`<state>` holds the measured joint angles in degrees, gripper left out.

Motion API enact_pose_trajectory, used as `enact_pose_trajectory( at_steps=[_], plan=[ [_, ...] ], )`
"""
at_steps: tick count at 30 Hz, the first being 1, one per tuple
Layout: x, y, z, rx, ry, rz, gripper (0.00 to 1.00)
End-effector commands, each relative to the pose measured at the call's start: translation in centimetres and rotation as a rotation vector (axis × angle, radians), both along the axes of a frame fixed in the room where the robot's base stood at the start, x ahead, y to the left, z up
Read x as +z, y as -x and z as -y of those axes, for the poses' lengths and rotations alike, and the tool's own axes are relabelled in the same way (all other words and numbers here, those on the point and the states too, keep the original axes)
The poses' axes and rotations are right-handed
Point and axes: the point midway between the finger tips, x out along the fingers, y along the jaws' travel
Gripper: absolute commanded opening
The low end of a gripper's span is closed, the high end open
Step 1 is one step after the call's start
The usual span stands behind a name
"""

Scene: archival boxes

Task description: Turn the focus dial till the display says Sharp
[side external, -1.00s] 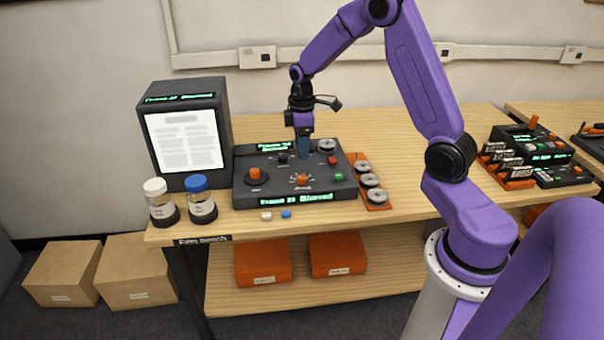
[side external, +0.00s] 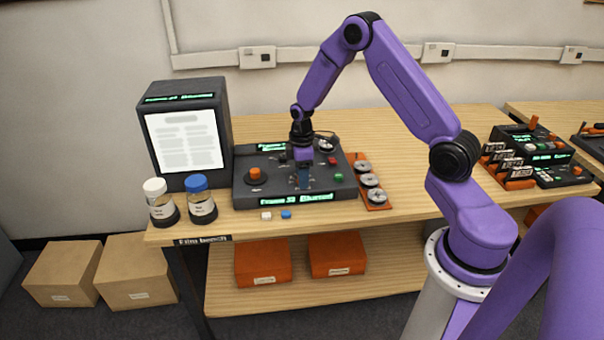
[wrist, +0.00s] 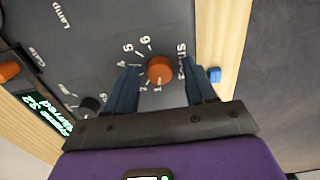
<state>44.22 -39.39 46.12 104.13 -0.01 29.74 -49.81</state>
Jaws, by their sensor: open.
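The focus dial (wrist: 160,70) is a small orange knob with a ring of numbers and the label "Focus" on the dark control panel (side external: 243,200). My gripper (side external: 304,182) is over the front middle of the panel, pointing down. In the wrist view my gripper (wrist: 161,82) is open, with one blue finger on each side of the dial and gaps between. In the side view the gripper hides the dial. The front display (side external: 297,200) reads Blurred in green letters; its frame number is hard to read.
A larger orange knob (side external: 255,174) is left on the panel. A black knob (wrist: 90,105) is near the dial. A screen box (side external: 185,140) and two jars (side external: 202,200) stand left. Reels (side external: 369,180) lie right. A small blue block (side external: 286,214) lies in front.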

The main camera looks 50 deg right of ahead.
Motion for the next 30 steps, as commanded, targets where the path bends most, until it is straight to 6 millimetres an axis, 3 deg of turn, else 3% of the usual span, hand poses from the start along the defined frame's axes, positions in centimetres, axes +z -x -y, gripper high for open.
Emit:
enact_pose_trajectory(
  at_steps=[1, 5, 6, 17, 30],
  plan=[
    [0.01, -0.01, 0.01, 0.000, 0.000, 0.000, 0.45],
    [0.03, -0.01, 0.01, 0.000, 0.000, 0.000, 0.03],
    [0.03, -0.01, 0.01, 0.000, 0.000, 0.000, 0.00],
    [0.07, -0.02, -0.01, -0.062, 0.000, 0.000, 0.00],
    [0.07, -0.01, -0.01, -0.350, 0.000, 0.000, 0.00]
  ],
)
